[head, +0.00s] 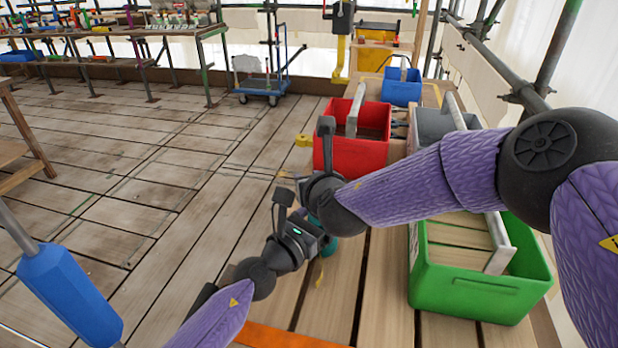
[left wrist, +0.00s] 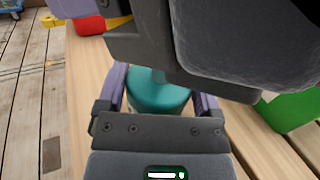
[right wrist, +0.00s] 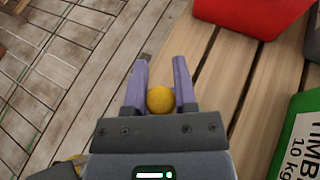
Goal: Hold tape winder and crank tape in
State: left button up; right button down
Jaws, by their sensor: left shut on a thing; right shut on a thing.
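The teal tape winder (left wrist: 158,92) sits between the fingers of my left gripper (left wrist: 162,84), which is shut on it. In the head view a bit of the teal winder (head: 328,246) shows past my left wrist, over the bench edge. My right gripper (right wrist: 160,75) is shut on a round yellow crank knob (right wrist: 160,100). In the left wrist view the dark body of my right gripper (left wrist: 230,45) hangs just above the winder and covers its upper part. The crank arm and most of the tape are hidden.
A red crate (head: 345,155) stands behind the grippers on the plank bench (head: 385,290). A green crate (head: 470,295) stands at the right, with grey and blue bins farther back. A small yellow object (head: 303,140) lies left of the red crate. The plank floor at left is open.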

jog(key=shift+d, duration=0.1)
jog(key=shift+c, duration=2)
grip_release()
jog(key=shift+s, duration=0.1)
